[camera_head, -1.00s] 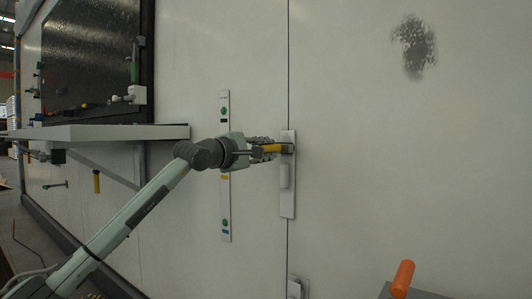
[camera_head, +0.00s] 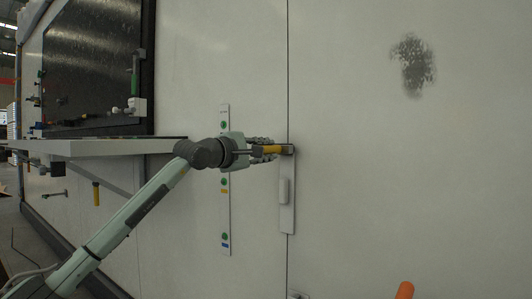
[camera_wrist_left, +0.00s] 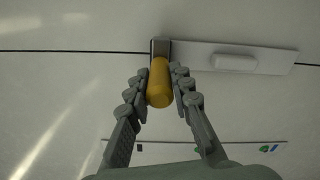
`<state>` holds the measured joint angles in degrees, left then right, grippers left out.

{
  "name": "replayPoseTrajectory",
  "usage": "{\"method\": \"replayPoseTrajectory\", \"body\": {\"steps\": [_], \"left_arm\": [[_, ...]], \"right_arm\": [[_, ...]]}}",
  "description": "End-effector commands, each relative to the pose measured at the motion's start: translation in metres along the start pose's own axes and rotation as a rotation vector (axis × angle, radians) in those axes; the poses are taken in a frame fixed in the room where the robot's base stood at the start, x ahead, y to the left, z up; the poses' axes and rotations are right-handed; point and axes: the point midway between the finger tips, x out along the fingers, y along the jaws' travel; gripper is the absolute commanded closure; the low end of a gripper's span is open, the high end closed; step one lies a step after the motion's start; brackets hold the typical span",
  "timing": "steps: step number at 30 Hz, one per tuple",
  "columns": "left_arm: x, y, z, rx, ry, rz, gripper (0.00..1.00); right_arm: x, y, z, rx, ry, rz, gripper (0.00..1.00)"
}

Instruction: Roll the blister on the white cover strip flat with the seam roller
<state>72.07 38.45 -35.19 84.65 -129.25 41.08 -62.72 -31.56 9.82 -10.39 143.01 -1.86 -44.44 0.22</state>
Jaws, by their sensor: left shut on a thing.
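My left gripper (camera_head: 262,151) is shut on the yellow handle of the seam roller (camera_head: 273,149). In the left wrist view, the gripper (camera_wrist_left: 160,82) has its fingers on both sides of the handle (camera_wrist_left: 159,85). The roller's metal head (camera_wrist_left: 160,47) is at one end of the white cover strip (camera_wrist_left: 285,62), the upper end in the head view. The strip (camera_head: 288,220) hangs upright along the dark wall seam. The blister (camera_head: 284,190) is a raised white bump midway down the strip, below and apart from the roller; it also shows in the wrist view (camera_wrist_left: 234,62). Contact under the head cannot be told.
A narrow strip with coloured marks (camera_head: 225,205) is on the wall left of the cover strip. A grey shelf (camera_head: 110,148) juts out at left. An orange cylinder (camera_head: 404,290) shows at the bottom right.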

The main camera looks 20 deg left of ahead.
Motion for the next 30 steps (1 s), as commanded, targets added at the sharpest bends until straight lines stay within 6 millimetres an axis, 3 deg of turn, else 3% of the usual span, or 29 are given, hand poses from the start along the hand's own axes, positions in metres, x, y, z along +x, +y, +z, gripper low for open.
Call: {"method": "replayPoseTrajectory", "body": {"steps": [30], "left_arm": [[0.003,-0.053,-0.014,-0.001,0.001,-0.006,1.00]], "right_arm": [[0.017,-0.003,0.037,0.000,0.000,0.000,0.33]]}}
